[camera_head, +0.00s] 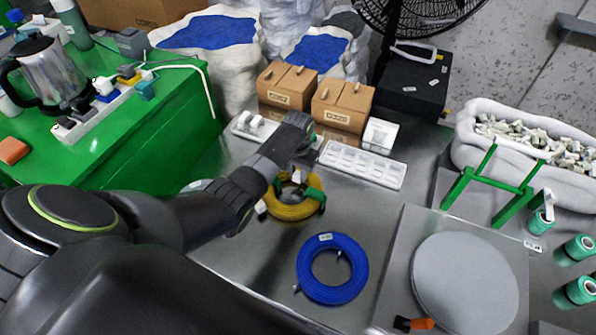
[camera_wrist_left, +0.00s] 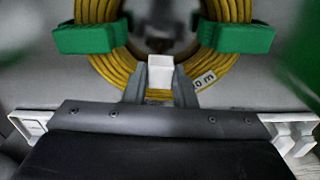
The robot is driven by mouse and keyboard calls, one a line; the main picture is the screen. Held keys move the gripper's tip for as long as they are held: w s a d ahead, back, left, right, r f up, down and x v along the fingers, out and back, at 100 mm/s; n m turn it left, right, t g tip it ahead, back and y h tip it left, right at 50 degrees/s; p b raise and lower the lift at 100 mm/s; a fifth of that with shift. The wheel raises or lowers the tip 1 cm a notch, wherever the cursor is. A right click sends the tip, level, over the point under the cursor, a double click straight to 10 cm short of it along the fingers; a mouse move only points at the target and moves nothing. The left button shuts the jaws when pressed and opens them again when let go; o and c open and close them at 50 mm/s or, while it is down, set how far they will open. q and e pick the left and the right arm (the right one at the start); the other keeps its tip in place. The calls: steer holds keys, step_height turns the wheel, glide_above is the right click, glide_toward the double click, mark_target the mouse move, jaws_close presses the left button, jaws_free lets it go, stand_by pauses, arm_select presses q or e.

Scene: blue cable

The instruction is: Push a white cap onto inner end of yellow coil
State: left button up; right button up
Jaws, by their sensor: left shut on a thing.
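The yellow coil (camera_head: 292,210) lies flat on the grey table in the head view, bound with green clips. In the left wrist view the yellow coil (camera_wrist_left: 232,38) fills the top, with a green clip (camera_wrist_left: 244,38) on each side. My left gripper (camera_wrist_left: 160,80) is over the coil's near side, its fingers shut on a white cap (camera_wrist_left: 160,71). In the head view my left gripper (camera_head: 295,175) reaches over the coil and hides part of it. I cannot tell whether the cap touches the coil's inner end. My right gripper is not in view.
A blue coil (camera_head: 355,287) lies in front. A compartmented white tray (camera_head: 362,164) and cardboard boxes (camera_head: 342,103) stand behind. A round grey plate (camera_head: 465,285) is at right, near a green stand (camera_head: 490,190).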

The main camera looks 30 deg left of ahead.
mark_target(298, 174)
arm_select(q)
steer(key=shift+f, duration=0.25)
stand_by(0.4)
steer(key=shift+f, duration=0.2)
stand_by(0.6)
steer(key=o, duration=1.2)
steer(key=shift+c, duration=0.2)
steer(key=shift+p, duration=0.3)
step_height(298, 174, up, 7)
steer(key=p, duration=0.7)
steer(key=shift+p, duration=0.3)
steer(key=shift+f, duration=0.1)
